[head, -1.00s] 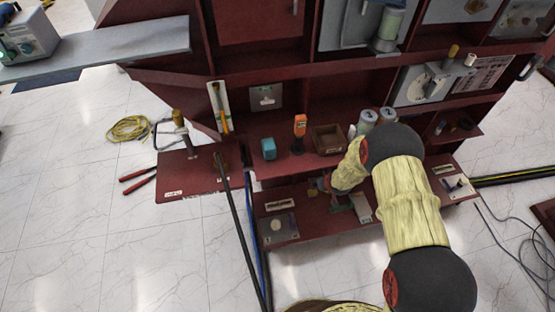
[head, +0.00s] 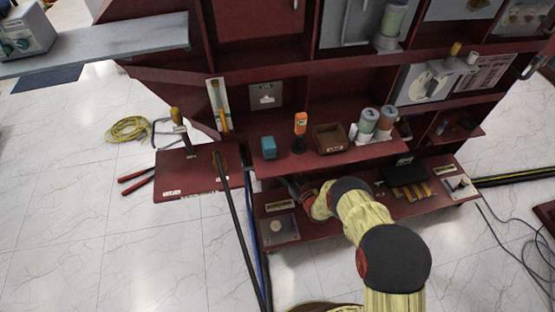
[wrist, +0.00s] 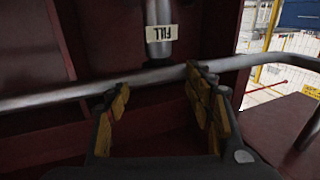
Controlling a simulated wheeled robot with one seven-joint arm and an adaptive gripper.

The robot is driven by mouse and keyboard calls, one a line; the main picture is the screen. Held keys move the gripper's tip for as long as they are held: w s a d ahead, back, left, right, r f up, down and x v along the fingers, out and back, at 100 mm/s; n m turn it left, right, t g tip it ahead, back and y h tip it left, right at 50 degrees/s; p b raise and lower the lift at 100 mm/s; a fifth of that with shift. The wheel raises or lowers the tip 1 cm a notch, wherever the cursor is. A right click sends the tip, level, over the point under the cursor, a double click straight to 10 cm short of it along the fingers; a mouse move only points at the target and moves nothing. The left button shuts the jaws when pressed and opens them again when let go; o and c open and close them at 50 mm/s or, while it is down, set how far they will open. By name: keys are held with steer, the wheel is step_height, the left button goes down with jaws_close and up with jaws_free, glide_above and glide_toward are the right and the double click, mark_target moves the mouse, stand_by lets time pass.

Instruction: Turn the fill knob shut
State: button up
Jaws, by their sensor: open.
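In the wrist view, a grey cylindrical post (wrist: 158,16) comes down from the top edge and carries a white tag reading FILL (wrist: 161,33), seen upside down. I cannot make out the fill knob's turning part; the post runs out of the picture. My gripper (wrist: 158,90) is open and empty, its yellow-padded fingers below the tag and apart from it. A grey horizontal bar (wrist: 60,95) crosses near the fingertips; I cannot tell whether they touch it. In the head view, my gripper (head: 298,187) is at the left of the low shelf, partly hidden under the upper shelf.
The dark red low shelf (head: 330,225) holds a black case (head: 396,172). Above it, a shelf carries a teal box (head: 268,147), an orange-topped tool (head: 300,132) and an open brown box (head: 330,138). Long dark poles (head: 240,230) lean just left of my gripper.

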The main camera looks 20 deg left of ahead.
steer(key=shift+b+x, duration=0.65)
steer(key=shift+x, duration=1.6)
steer(key=c, duration=1.1)
steer(key=shift+c, duration=0.3)
